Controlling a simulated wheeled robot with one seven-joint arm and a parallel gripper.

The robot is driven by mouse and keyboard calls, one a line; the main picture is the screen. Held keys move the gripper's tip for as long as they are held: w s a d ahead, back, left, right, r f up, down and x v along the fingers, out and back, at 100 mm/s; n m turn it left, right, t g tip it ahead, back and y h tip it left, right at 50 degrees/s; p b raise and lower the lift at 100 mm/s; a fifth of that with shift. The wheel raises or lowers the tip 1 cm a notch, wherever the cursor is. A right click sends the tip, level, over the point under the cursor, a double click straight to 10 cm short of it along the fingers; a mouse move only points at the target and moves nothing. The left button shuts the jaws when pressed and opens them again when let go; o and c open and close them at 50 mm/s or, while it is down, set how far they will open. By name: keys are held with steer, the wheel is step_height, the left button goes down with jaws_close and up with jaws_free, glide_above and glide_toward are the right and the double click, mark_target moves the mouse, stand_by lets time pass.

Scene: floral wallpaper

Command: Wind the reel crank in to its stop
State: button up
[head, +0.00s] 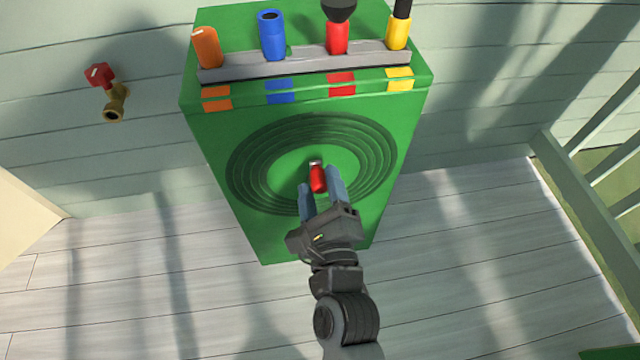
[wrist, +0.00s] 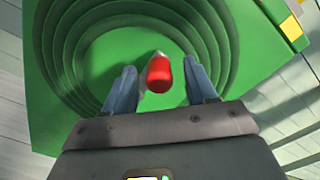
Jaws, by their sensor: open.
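A green hose reel box (head: 215,150) stands against the wall, with dark concentric rings (head: 245,175) on its front face. The reel crank's red handle (head: 318,180) sticks out near the middle of the rings, on a small grey piece. My gripper also shows in the wrist view (wrist: 163,84). Most of the crank arm is hidden behind the handle.
On the box top a grey rack (head: 305,66) holds orange (head: 206,48), blue (head: 272,38), red (head: 337,36) and yellow (head: 397,32) nozzles above matching colour patches. A brass tap with a red handle (head: 100,76) is on the wall at left. A railing (head: 580,205) stands at right. The plank floor beside the box is clear.

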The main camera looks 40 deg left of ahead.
steer(key=b+v, duration=0.1)
steer(key=v, duration=0.6)
steer(key=shift+d, duration=0.15)
stand_by(0.3)
